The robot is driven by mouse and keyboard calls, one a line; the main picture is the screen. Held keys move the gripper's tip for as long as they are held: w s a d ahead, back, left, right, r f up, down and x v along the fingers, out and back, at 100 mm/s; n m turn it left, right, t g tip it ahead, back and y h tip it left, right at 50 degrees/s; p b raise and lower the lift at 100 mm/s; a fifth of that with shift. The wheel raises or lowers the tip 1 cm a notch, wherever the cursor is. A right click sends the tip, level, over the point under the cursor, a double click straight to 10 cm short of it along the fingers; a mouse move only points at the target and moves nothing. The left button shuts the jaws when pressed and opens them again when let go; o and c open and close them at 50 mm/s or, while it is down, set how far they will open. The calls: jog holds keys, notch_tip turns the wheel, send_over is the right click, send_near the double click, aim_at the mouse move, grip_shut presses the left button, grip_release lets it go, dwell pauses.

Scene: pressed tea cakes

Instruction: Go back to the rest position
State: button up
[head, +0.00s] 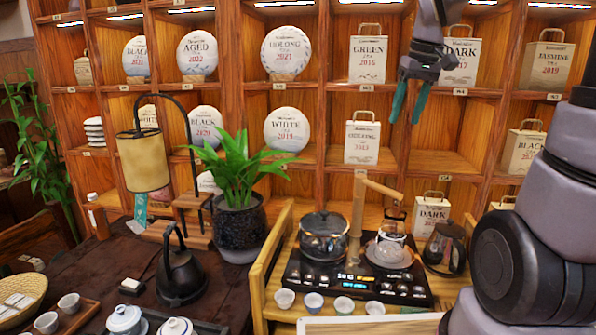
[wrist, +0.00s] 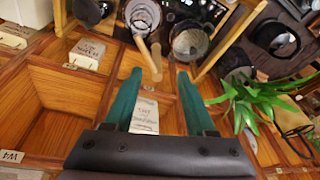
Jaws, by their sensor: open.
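My gripper (head: 407,112) hangs fingers-down in front of the wooden shelf wall, at the upper right of the head view. Its two teal fingers are apart, with nothing held between them. It partly covers the white DARK tea bag (head: 461,62) behind it. In the wrist view my gripper (wrist: 157,80) shows both teal fingers spread, with a white tea bag (wrist: 145,112) on a shelf seen beyond the gap. My arm's thick links fill the right side of the head view.
The shelf wall (head: 297,94) holds round tea cakes and paper bags. Below stand a glass pot (head: 324,238), a glass kettle (head: 390,245), a dark kettle (head: 445,248), a potted plant (head: 240,180), a lamp (head: 143,160) and a black teapot (head: 181,275). Several small cups line the counter's front.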

jog(key=s+r+m+t, duration=0.2)
jog(key=s+m+t, duration=0.2)
jog(key=s, duration=1.1)
jog(key=shift+a+r+m+y, duration=0.2)
jog(key=shift+a+m+y, duration=0.2)
jog(key=shift+m, duration=0.5)
